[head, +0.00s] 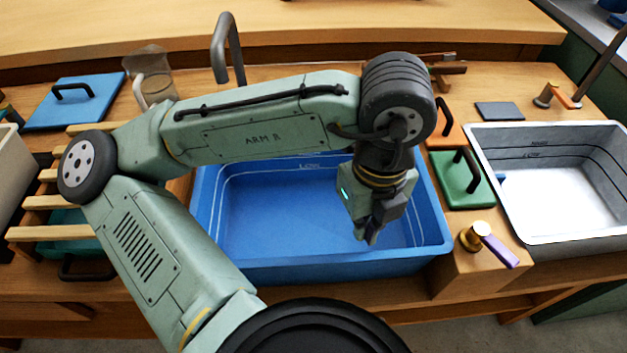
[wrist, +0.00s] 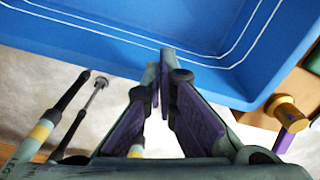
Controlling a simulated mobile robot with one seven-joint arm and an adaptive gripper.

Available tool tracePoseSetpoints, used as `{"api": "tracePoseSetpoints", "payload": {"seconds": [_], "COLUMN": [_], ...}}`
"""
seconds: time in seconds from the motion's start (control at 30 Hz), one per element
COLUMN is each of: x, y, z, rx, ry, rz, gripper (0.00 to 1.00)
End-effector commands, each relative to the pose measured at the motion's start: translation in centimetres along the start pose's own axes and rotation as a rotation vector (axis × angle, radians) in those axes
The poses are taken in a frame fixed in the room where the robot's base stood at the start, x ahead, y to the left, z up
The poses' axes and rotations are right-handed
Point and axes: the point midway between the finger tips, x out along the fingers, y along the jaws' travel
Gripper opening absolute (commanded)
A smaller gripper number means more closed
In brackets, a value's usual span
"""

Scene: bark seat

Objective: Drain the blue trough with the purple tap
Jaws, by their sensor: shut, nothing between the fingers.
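The blue trough (head: 330,270) sits in the bench in the middle of the head view, with white level lines inside. I cannot tell if there is water in it. The purple tap (head: 500,251), a purple lever on a brass body, stands on a wooden block at the trough's front right. My gripper (head: 371,237) is shut and empty, pointing down over the trough's front right part, left of the tap and apart from it. In the wrist view the shut fingers (wrist: 163,62) show against the trough's edge (wrist: 110,55), with the tap (wrist: 288,118) at the right.
A grey-rimmed trough with a white floor (head: 560,205) is at the right, with an orange-handled tap (head: 565,98) behind it. A green lid (head: 462,190) lies between the troughs. A blue lid (head: 75,103), a clear jug (head: 152,78) and a wooden rack (head: 45,204) are at the left.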

Motion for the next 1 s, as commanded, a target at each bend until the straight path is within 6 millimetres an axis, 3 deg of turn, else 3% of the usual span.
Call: {"api": "tracePoseSetpoints", "payload": {"seconds": [1.0], "x": [-0.1], "y": [-10.5], "z": [-4.2], "rx": [0.003], "ry": [0.001], "rz": [0.001], "gripper": [0.00]}}
